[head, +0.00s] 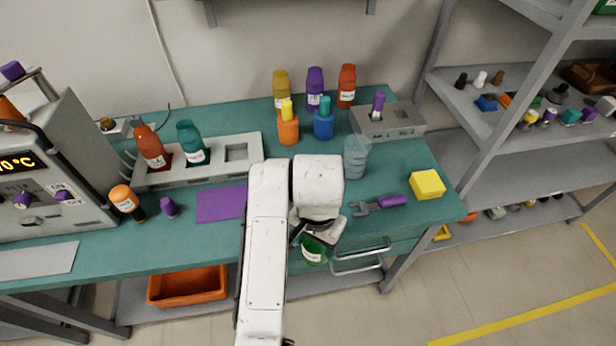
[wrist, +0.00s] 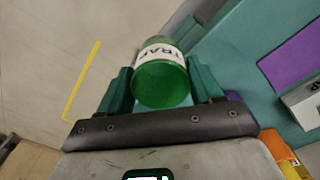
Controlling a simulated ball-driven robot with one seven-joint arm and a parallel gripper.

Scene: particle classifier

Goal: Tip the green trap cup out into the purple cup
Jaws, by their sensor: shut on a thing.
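The green trap cup (head: 314,252) has a white label and is held by my gripper (head: 313,238) at the front edge of the teal bench. In the wrist view the cup (wrist: 162,84) sits between both teal fingers, with its TRAP label showing. I cannot tell whether it holds anything. A small purple cup-like piece (head: 168,207) stands on the bench at left, beside an orange-capped dark bottle. I cannot tell whether it is the purple cup. My gripper is well to its right.
A purple mat (head: 220,204) lies left of my arm. A grey rack (head: 238,152) with bottles is at back left. A metal handle (head: 360,262) juts out below the front edge.

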